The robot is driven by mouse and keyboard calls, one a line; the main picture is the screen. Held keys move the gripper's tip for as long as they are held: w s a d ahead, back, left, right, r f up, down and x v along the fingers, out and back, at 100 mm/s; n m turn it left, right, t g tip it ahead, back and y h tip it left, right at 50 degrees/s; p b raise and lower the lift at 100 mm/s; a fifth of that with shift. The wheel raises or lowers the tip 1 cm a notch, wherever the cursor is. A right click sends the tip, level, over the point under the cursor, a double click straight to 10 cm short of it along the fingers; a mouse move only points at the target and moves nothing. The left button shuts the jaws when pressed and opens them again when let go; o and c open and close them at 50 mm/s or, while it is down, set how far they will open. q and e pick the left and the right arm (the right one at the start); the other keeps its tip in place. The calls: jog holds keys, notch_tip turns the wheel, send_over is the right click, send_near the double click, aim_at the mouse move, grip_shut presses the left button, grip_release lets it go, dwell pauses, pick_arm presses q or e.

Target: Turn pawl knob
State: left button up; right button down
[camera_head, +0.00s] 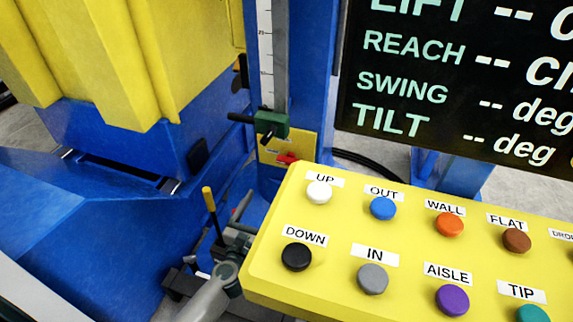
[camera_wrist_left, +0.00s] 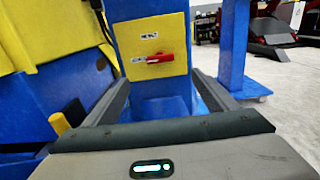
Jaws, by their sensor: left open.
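The pawl knob is a red handle (camera_wrist_left: 168,58) on a yellow plate (camera_wrist_left: 154,69) fixed to a blue post. In the left wrist view it lies roughly level, its narrow end pointing left towards a small white label; another label sits above it. The red handle (camera_head: 287,159) also shows in the head view, low on the post, just above the panel's corner. My left gripper (camera_head: 242,212) is below and left of the knob. In the left wrist view its fingers (camera_wrist_left: 159,84) are spread and empty, with the knob ahead, apart from them. My right gripper is not visible.
A yellow button panel (camera_head: 270,235) fills the lower right, close beside my left gripper. A dark display (camera_head: 440,90) stands behind it. A green slider (camera_head: 270,124) sits on the scale above the knob. A yellow-tipped lever (camera_head: 209,199) stands left of the gripper.

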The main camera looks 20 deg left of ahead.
pick_arm(q)
jog(key=w, duration=0.1)
send_near(287, 163)
jog(key=w+b, duration=0.1)
jog(key=w, duration=0.7)
jog(key=shift+w+d+b, duration=0.1)
jog(key=shift+w+b, duration=0.2)
jog(key=shift+w, duration=0.3)
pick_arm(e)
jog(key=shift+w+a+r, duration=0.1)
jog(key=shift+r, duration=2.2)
pick_arm(q)
jog(key=c, duration=1.1)
